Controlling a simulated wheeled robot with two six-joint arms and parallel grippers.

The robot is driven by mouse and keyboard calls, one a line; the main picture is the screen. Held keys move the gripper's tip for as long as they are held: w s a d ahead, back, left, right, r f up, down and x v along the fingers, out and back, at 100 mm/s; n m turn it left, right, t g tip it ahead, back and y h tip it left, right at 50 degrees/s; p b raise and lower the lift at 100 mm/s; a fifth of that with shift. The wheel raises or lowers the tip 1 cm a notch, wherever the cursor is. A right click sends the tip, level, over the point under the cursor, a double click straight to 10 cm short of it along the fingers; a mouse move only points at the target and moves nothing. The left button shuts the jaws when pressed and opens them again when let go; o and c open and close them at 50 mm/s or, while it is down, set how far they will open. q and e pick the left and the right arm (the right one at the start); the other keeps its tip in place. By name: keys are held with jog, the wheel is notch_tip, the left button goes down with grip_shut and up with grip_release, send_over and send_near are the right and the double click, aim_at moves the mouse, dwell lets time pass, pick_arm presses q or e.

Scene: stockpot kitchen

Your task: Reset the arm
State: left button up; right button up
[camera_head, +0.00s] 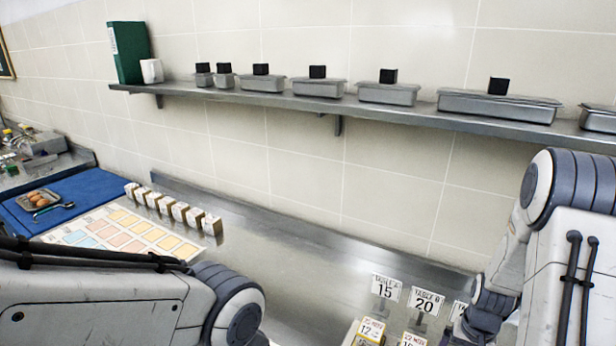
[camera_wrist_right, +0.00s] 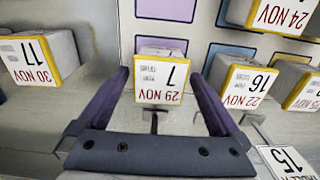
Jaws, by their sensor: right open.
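My right arm (camera_head: 570,240) comes in from the right edge in the head view, bent down toward the front of the steel counter. In the right wrist view my right gripper (camera_wrist_right: 158,76) is open, its two purple fingers spread apart. A white box with a yellow edge, labelled 29 NOV and 7 (camera_wrist_right: 162,88), shows between the fingers; I cannot tell how far beyond them it is. Nothing is gripped. My left arm (camera_head: 110,300) crosses the lower left of the head view; its gripper is not visible.
Dated boxes (camera_head: 370,331) and sign cards 15 (camera_head: 386,288) and 20 (camera_head: 425,300) stand near the right arm. A row of small boxes (camera_head: 180,212) stands behind a coloured chart (camera_head: 120,236). A wall shelf (camera_head: 350,105) holds metal pans. The middle counter (camera_head: 290,260) is clear.

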jog(key=shift+r, duration=0.85)
jog(key=shift+s+a+f, duration=0.1)
